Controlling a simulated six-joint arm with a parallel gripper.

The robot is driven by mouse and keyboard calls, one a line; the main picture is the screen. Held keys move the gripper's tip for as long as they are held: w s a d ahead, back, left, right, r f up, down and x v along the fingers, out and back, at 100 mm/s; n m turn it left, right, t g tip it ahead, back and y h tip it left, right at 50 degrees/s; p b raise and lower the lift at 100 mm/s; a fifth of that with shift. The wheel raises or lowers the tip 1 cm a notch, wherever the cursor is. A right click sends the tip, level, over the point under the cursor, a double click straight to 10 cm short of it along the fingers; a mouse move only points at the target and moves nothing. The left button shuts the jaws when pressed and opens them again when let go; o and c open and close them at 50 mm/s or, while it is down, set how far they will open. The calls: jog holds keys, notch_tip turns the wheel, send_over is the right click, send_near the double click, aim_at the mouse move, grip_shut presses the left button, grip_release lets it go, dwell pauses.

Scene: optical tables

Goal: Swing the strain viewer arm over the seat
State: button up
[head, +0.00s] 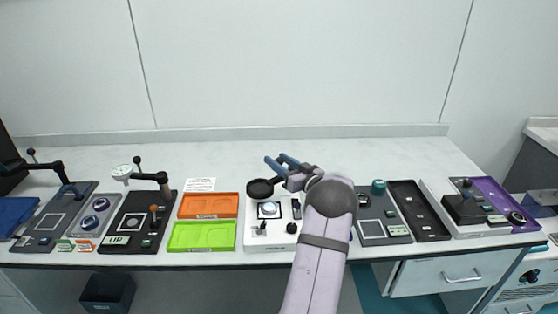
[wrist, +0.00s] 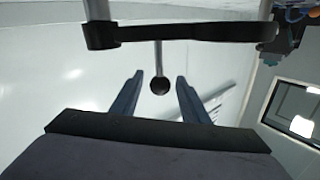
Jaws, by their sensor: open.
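The strain viewer arm ends in a black round head (head: 260,188) at the back left of the white station in the middle of the bench. In the wrist view its black bar (wrist: 190,33) crosses the top, joined to a grey post. A thin rod from the bar ends in a black ball knob (wrist: 160,86). My gripper (head: 279,162) is open above the back of the station; in the wrist view its blue fingers (wrist: 159,77) lie either side of the knob, with gaps showing. The likely seat (head: 269,209), with a pale round piece, is just in front of the head.
Orange (head: 208,204) and green (head: 202,236) trays lie left of the station. A black lever fixture (head: 139,220) stands farther left. A grey fixture (head: 383,228) and a black tray (head: 419,210) lie right. The bench behind is mostly clear.

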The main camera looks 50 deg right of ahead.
grip_shut()
jog(key=shift+s+d+r+n+y, duration=0.1)
jog(key=shift+s+n+y, duration=0.2)
jog(key=shift+n+y, duration=0.5)
jog(key=shift+s+n+y, duration=0.3)
jog(key=shift+n+y, duration=0.1)
jog(key=shift+y, duration=0.45)
jog(key=shift+s+n+y, duration=0.25)
jog(key=shift+n+y, duration=0.15)
jog(key=shift+y, duration=0.45)
grip_release()
jog(key=shift+s, duration=0.1)
